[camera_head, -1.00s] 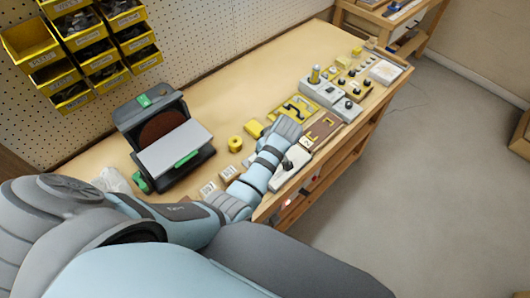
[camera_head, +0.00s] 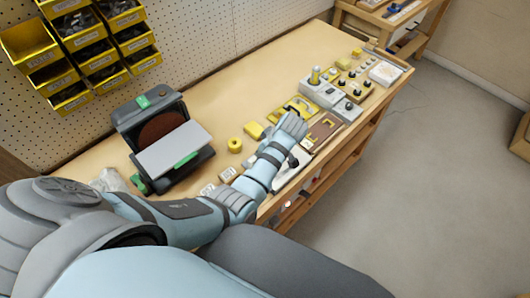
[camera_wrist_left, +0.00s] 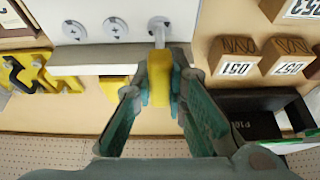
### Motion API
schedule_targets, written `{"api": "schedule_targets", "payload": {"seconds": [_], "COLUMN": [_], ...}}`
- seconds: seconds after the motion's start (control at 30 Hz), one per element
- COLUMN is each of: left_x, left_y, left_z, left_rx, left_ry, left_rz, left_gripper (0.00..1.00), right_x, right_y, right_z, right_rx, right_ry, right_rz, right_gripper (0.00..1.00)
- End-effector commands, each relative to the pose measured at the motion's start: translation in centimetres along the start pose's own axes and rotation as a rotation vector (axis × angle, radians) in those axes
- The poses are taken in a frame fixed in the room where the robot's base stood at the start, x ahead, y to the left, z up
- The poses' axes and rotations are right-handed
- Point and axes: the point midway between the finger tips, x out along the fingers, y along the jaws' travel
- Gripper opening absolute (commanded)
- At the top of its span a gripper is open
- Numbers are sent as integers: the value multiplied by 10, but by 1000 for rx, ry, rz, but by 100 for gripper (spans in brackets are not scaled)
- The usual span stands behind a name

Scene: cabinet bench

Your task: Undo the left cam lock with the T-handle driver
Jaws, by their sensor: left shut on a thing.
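My left gripper (camera_wrist_left: 161,90) is shut on the yellow handle (camera_wrist_left: 161,84) of the T-handle driver in the left wrist view. The driver's grey part (camera_wrist_left: 158,62) points up the picture toward a white panel (camera_wrist_left: 95,50). Two round cam locks, one at the left (camera_wrist_left: 75,30) and one in the middle (camera_wrist_left: 115,28), show slotted faces. A third round fitting (camera_wrist_left: 158,22) lies in line with the driver; I cannot tell whether the tip is seated in it. In the head view my left wrist hides the gripper and driver. The right gripper is not in view.
Number-marked wooden blocks (camera_wrist_left: 236,57) and a dark open box (camera_wrist_left: 250,115) lie right of the driver in the wrist view. A yellow fixture (camera_wrist_left: 45,72) lies left.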

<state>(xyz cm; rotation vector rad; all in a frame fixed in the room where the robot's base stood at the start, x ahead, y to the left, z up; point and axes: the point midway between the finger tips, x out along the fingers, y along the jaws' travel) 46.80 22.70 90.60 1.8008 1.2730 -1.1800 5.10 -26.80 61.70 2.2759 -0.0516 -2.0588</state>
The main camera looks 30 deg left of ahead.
Motion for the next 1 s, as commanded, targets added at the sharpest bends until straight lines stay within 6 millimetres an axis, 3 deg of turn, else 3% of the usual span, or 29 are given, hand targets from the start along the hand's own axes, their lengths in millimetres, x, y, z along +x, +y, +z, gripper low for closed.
{"api": "schedule_targets", "payload": {"seconds": [0.17, 0.6, 1.0], "left_x": [1, 3, 0], "left_y": [0, 1, 0], "left_z": [0, 1, 0], "left_rx": [-18, -357, -385], "left_ry": [1, 1, 0], "left_rz": [-6, -153, -169], "left_gripper": [0, 0, 0], "right_x": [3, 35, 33], "right_y": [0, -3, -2], "right_z": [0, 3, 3], "right_rx": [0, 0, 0], "right_ry": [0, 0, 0], "right_rz": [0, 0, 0], "right_gripper": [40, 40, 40]}}
